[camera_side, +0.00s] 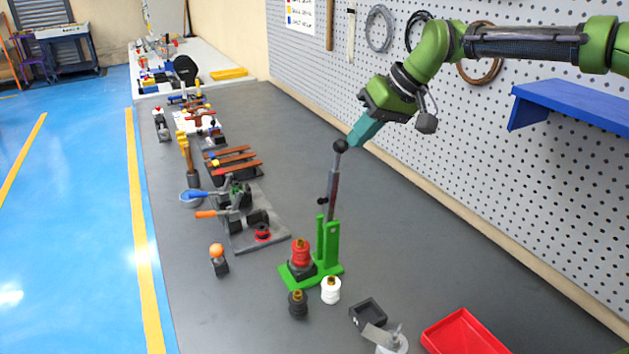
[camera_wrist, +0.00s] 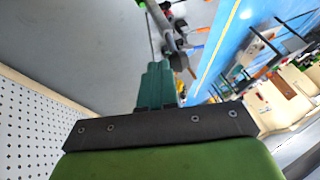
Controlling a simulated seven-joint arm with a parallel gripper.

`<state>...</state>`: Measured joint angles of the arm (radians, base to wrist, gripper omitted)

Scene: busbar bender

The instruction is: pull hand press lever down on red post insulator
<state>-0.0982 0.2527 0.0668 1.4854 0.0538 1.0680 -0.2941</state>
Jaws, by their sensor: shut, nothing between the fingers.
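The green hand press (camera_side: 327,245) stands on the bench with its dark lever (camera_side: 333,190) raised nearly upright, topped by a black ball knob (camera_side: 340,146). The red post insulator (camera_side: 300,253) stands upright on the press base, beside the post. My gripper (camera_side: 354,140) has teal fingers, shut and empty. Their tips are right at the knob, on its right; I cannot tell whether they touch it. In the wrist view, the shut fingers (camera_wrist: 158,70) point up the picture, towards dark parts whose identity is unclear.
A white insulator (camera_side: 331,291) and a black insulator (camera_side: 298,303) stand in front of the press. A red bin (camera_side: 464,334) and a small black box (camera_side: 368,315) are at lower right. A blue shelf (camera_side: 570,100) juts from the pegboard. Bench between press and pegboard is clear.

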